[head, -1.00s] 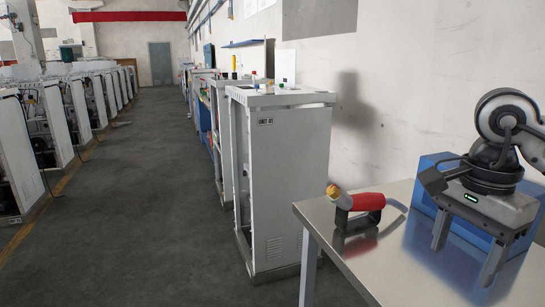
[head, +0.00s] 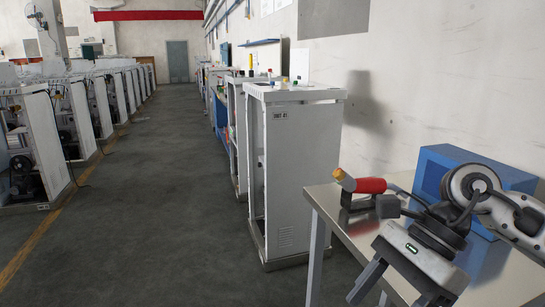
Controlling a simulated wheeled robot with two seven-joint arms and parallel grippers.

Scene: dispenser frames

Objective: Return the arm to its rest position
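My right gripper (head: 393,298) is at the lower right, in front of the metal table's near edge. Its two fingers point down and stand apart with nothing between them. A red and black hand tool with a yellow tip (head: 370,186) sits on the metal table (head: 325,203), behind and above the gripper in the picture. The gripper's body overlaps part of the view of the tool, and I see no contact with it. My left gripper is not in view.
A blue box (head: 480,166) stands at the back of the table against the wall, partly hidden by my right arm. A tall white dispenser frame (head: 300,170) stands left of the table. More white frames (head: 90,115) line the far left. The aisle floor (head: 165,215) is clear.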

